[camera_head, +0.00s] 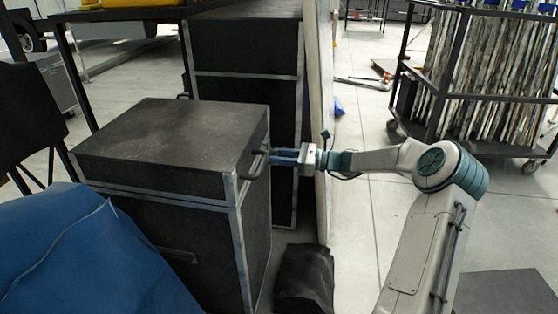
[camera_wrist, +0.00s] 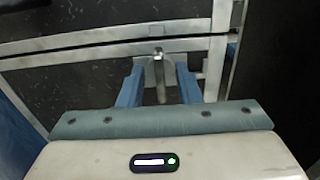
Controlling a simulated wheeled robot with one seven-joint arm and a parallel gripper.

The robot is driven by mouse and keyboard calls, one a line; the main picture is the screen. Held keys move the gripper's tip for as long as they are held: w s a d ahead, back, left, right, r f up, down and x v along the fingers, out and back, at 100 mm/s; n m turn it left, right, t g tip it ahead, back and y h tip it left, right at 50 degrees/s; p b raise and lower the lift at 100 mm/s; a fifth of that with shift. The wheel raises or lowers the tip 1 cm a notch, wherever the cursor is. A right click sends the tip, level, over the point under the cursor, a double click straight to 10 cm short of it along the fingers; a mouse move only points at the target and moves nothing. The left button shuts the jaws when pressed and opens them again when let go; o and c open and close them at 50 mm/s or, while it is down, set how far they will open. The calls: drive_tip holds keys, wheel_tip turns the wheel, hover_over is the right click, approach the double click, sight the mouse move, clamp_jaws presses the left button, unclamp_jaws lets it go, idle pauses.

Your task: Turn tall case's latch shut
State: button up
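The tall case (camera_head: 185,235) is dark grey with metal edge bands and a closed-looking lid (camera_head: 175,140). My gripper (camera_head: 272,157) reaches in from the right to the case's right side, near a dark handle (camera_head: 256,164). In the wrist view, the latch (camera_wrist: 160,72) is a narrow metal tab on a small plate by the metal bands. It points up and down in the picture. My gripper (camera_wrist: 160,85) is open, with one blue finger on each side of the tab. I cannot tell whether the fingers touch it. The tab's lower end is partly hidden by my gripper.
Another dark case (camera_head: 245,110) stands behind, beside an upright panel (camera_head: 318,120). A blue cover (camera_head: 80,255) fills the lower left. A black bag-like object (camera_head: 304,280) lies below my gripper. A cart of panels (camera_head: 480,80) stands at the right; the floor between is fairly clear.

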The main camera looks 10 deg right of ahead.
drive_tip(key=shift+w+a, duration=0.1)
drive_tip(key=shift+a, duration=0.15)
clamp_jaws()
